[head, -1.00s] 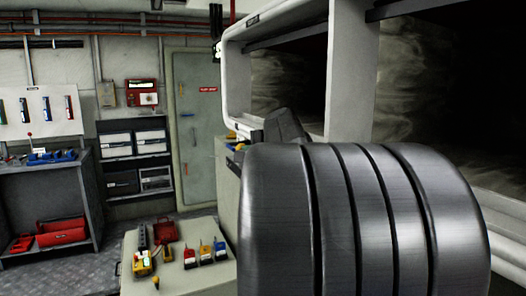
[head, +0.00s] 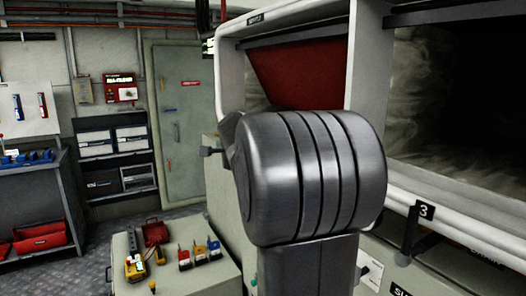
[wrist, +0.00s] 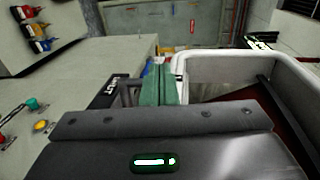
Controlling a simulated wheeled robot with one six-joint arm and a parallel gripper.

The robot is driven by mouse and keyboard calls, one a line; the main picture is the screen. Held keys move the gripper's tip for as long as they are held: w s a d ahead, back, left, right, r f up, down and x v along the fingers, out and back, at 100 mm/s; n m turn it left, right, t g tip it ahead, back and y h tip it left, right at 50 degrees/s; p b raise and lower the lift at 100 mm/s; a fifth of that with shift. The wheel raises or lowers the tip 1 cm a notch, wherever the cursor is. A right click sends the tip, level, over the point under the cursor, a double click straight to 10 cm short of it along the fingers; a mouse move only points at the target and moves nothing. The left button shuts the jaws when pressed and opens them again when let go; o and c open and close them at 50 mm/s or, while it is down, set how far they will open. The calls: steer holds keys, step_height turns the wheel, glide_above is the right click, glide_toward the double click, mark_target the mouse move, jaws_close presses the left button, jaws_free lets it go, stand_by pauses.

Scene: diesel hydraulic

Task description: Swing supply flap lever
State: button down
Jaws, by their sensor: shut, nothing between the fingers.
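A red flap (head: 300,75) hangs slanted in the left white-framed opening in the head view. Its red face also shows inside the white frame in the wrist view (wrist: 292,125). A dark lever knob (head: 210,151) sticks out at the left of the housing, partly behind my arm; I cannot tell for sure that it belongs to the flap. In the wrist view my gripper (wrist: 162,68) appears as two green fingers pressed together, empty, beside the white frame and next to a grey bracket-like part (wrist: 130,92). Contact with that part is unclear. My arm hides the gripper in the head view.
A second lever (head: 406,240) stands under the right opening, by a plate marked 3 (head: 425,211). A pale bench (head: 190,272) with coloured tools stands at lower left. A green door (head: 184,120) and shelves (head: 115,160) are at the back.

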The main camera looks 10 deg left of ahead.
steer(key=w+d+r+p+x, duration=0.1)
steer(key=x, duration=0.6)
steer(key=shift+w+a, duration=0.25)
steer(key=shift+a, duration=0.05)
steer(key=shift+s, duration=0.15)
